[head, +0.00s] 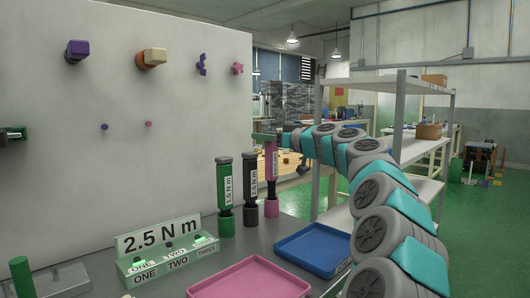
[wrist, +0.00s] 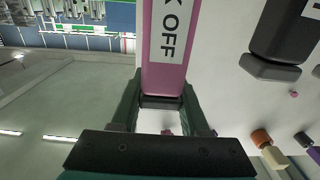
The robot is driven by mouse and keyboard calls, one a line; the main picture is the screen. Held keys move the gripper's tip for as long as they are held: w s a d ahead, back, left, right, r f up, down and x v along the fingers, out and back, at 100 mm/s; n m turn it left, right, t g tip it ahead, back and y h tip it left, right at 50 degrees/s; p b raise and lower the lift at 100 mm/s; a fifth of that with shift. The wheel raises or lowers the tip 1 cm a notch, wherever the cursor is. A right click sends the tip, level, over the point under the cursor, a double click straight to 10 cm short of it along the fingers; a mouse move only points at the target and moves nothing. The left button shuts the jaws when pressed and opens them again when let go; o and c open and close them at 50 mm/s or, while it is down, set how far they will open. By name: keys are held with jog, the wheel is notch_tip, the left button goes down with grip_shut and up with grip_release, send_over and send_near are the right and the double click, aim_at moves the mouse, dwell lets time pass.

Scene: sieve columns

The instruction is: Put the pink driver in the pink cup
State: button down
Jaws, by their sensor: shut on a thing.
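The pink driver (head: 271,163) stands about upright above the pink cup (head: 271,208), at the right end of a row of drivers. My gripper (head: 268,138) is shut on the driver's upper end. In the wrist view, the driver's pink handle (wrist: 165,75) with a white label reading "OFF" runs between my fingers (wrist: 162,92). The pink handle sits higher than its neighbours, with a thin dark shank between it and the cup. I cannot tell whether the tip is inside the cup. The cup is not clear in the wrist view.
A green driver (head: 224,183) and a black driver (head: 250,178) stand close to the left. A pink tray (head: 250,281), a blue tray (head: 312,250) and a "2.5 N m" sign (head: 160,236) are on the table in front. A white panel (head: 150,150) with pegs stands behind.

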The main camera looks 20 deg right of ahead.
aim_at(265, 148)
jog(key=shift+f, duration=1.9)
jog(key=shift+c, duration=2)
grip_release()
jog(key=b+v, duration=0.2)
jog(key=v, duration=1)
